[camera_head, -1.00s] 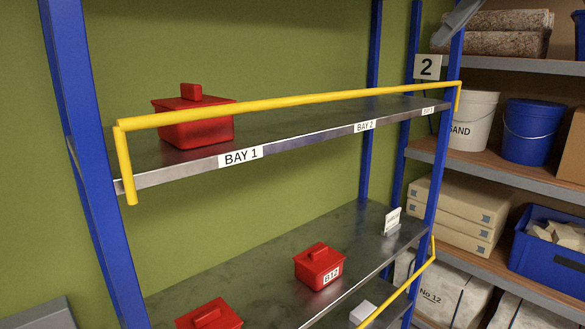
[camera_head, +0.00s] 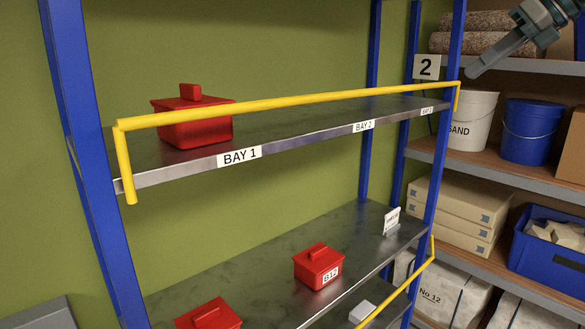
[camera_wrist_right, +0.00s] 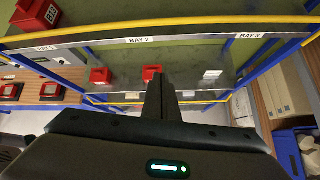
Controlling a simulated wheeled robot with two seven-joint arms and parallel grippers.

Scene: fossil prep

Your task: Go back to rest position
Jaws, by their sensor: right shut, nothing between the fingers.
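My right gripper (camera_head: 488,58) is at the upper right of the head view, in front of the right-hand shelving and clear of the blue-posted rack. In the right wrist view its fingers (camera_wrist_right: 160,95) are together with nothing between them. My left gripper is not in view.
A red lidded box (camera_head: 196,128) stands at BAY 1 on the upper shelf, behind a yellow rail (camera_head: 290,104). Red boxes B12 (camera_head: 318,266) and another (camera_head: 208,315) stand on the lower shelf. A white SAND bucket (camera_head: 470,118) and a blue bucket (camera_head: 532,130) stand on the right. The upper shelf's BAY 2 stretch is bare.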

